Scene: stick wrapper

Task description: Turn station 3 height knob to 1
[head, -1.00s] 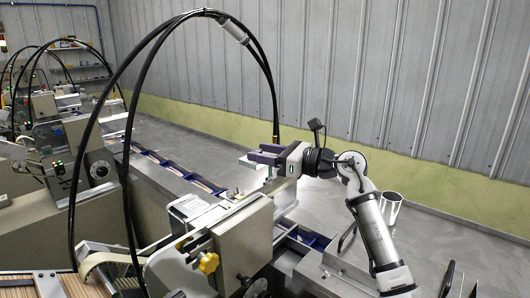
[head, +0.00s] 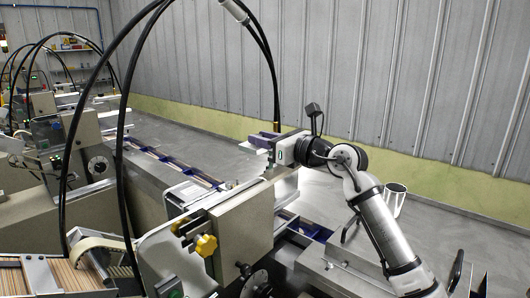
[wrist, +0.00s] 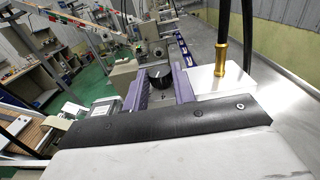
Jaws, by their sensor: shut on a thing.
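In the wrist view, a round black knob (wrist: 160,76) sits between the two purple fingers of my gripper (wrist: 162,88). The fingers are shut on its sides. A small pale mark shows on the knob, but no scale number can be read. In the head view my gripper (head: 263,141) is above the far side of the nearest beige machine (head: 245,232), and the knob is hidden there.
A yellow knob (head: 206,245) is on the machine's near side. Black cables (head: 122,150) arch over it. A brass-ended post (wrist: 221,60) stands close to the right finger. A metal bin (head: 395,200) is on the floor at the right.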

